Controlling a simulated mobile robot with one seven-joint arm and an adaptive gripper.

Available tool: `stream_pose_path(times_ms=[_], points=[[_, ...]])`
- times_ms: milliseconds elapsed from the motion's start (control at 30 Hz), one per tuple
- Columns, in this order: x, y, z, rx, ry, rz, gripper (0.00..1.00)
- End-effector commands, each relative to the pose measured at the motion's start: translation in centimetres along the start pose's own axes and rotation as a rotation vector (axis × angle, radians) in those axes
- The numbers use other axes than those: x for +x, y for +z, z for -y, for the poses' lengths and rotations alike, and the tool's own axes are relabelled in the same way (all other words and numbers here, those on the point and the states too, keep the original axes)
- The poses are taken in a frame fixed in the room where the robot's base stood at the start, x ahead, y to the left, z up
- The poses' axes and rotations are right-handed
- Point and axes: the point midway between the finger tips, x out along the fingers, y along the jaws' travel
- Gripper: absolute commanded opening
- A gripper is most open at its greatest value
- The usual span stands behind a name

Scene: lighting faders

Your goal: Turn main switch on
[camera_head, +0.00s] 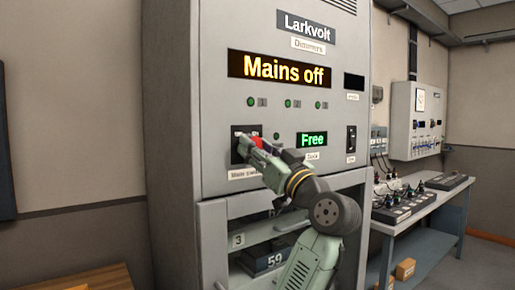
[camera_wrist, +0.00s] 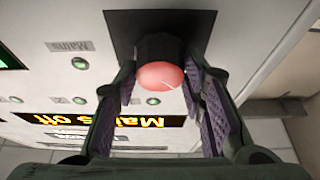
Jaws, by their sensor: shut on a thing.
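The main switch has a red knob end (camera_head: 258,143) on a dark plate (camera_head: 238,157) at the lower left of the grey Larkvolt cabinet front. A sign above it reads "Mains off" (camera_head: 279,70). My gripper (camera_head: 262,150) is at the switch, with its fingers on either side of the knob. In the wrist view the round pink-red knob (camera_wrist: 160,76) sits on a dark stem between my two fingers (camera_wrist: 160,90), and the dark plate (camera_wrist: 125,25) is behind it. My gripper is shut on the knob. My gripper partly hides the switch in the head view.
A green "Free" display (camera_head: 312,139) and a small dark switch (camera_head: 351,139) lie to the right on the panel. Open shelves with numbered units (camera_head: 265,260) are below. A workbench (camera_head: 425,212) with equipment stands at the right.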

Motion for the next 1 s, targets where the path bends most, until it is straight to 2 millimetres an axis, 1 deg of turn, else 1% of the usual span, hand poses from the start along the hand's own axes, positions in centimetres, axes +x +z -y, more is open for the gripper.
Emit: stream_pose_path(times_ms=[33,267,300,500,667,867,1000], points=[[-0.01,0.01,-0.01,0.0,0.0,0.0,0.25],[-0.01,0.01,-0.01,0.0,0.0,0.0,0.1],[-0.01,0.02,-0.01,0.0,0.0,0.0,0.09],[-0.01,0.03,0.0,0.016,0.008,0.001,0.09],[-0.03,0.04,0.05,0.07,0.03,0.001,0.09],[0.0,-0.04,0.13,0.199,0.084,0.0,0.09],[0.06,-0.16,0.22,0.317,0.132,-0.001,0.09]])
